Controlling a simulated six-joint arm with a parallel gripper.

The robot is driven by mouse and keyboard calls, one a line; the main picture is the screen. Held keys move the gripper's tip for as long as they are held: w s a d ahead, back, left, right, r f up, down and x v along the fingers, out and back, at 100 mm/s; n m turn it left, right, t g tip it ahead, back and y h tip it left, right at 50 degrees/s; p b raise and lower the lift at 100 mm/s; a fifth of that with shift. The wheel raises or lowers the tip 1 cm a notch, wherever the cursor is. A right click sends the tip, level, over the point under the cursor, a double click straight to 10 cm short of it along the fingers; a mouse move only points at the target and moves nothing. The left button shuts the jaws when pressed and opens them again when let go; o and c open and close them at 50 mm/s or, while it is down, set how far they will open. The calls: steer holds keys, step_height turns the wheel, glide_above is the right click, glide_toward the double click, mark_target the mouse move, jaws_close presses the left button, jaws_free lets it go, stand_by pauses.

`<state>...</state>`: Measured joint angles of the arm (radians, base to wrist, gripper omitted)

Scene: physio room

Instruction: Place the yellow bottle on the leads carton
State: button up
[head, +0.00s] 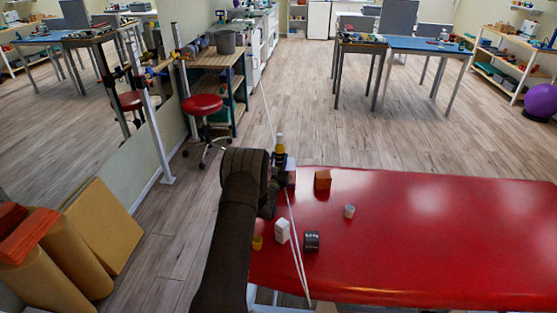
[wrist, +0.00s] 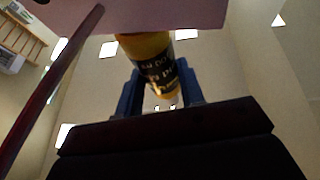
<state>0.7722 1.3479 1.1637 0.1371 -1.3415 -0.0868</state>
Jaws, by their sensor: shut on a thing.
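The yellow bottle (head: 279,150), with a dark label band, is upright in my gripper (head: 277,160) near the far left end of the red table. In the wrist view the bottle (wrist: 147,47) sits between the two blue fingers (wrist: 162,88), which are shut on it. A pinkish carton (head: 291,177) stands just by the gripper, partly hidden by it; it may be the leads carton, but no name is readable. In the wrist view a pinkish face (wrist: 180,14) meets the bottle's yellow end in the picture; I cannot tell if they touch.
The red table (head: 430,240) also holds an orange box (head: 322,181), a small pale cup (head: 349,211), a white box (head: 282,230), a black box (head: 311,242) and a small yellow item (head: 257,243). The table's right side is clear.

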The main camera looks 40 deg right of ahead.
mark_target(279, 142)
steer(key=o, duration=1)
steer(key=shift+o, duration=0.2)
steer(key=shift+r, duration=0.15)
steer(key=shift+s+a, duration=0.85)
steer(key=shift+a, duration=0.25)
step_height(279, 142, up, 6)
steer(key=shift+f, duration=0.1)
